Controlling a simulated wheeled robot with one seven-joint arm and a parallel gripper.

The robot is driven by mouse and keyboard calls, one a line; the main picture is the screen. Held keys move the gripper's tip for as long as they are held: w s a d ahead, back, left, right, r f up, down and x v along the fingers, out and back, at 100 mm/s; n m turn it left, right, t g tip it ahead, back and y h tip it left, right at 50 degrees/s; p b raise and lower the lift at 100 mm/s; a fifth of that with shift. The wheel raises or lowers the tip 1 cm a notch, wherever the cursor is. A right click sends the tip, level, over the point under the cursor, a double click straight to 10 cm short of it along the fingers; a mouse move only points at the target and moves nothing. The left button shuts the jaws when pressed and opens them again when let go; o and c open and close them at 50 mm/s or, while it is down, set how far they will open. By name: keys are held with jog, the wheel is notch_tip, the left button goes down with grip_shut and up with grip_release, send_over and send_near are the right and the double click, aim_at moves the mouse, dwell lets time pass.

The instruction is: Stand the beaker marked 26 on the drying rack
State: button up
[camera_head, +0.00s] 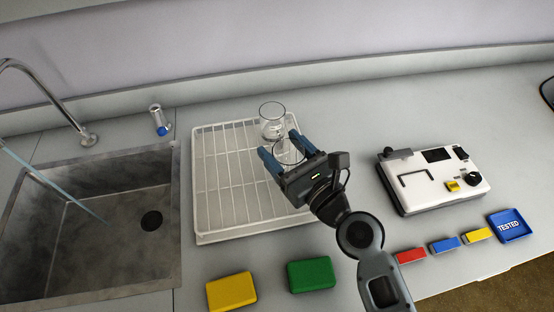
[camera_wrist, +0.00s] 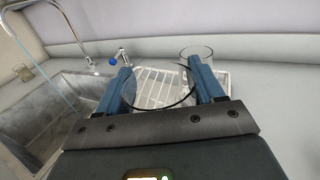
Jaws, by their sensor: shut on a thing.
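A clear glass beaker (camera_head: 288,152) is between the blue fingers of my gripper (camera_head: 282,149), which is shut on it. It also shows in the wrist view (camera_wrist: 160,88), upright or nearly so. The white wire drying rack (camera_head: 213,178) lies to the right of the sink, and the held beaker is over its right part. Whether its base touches the rack is hidden. A second clear glass beaker (camera_head: 272,120) stands just behind, at the rack's back right corner; it shows beside the right finger in the wrist view (camera_wrist: 196,54). I cannot read a number on either beaker.
The sink (camera_head: 100,225) with a tap (camera_head: 85,135) is at the left. A white instrument (camera_head: 432,178) stands at the right. Yellow (camera_head: 231,291) and green (camera_head: 310,274) blocks lie in front of the rack. The rack's left part is empty.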

jog(key=shift+w+a+f, duration=0.45)
jog(key=shift+w+a, duration=0.05)
jog(key=shift+a, duration=0.1)
jog(key=shift+f+b, duration=1.35)
jog(key=shift+f, duration=0.7)
jog(key=shift+f, duration=0.15)
jog(key=o, duration=1.1)
jog(key=shift+c, duration=0.2)
jog(key=shift+r, duration=0.25)
jog(key=b+v, duration=0.2)
jog(key=v, duration=1)
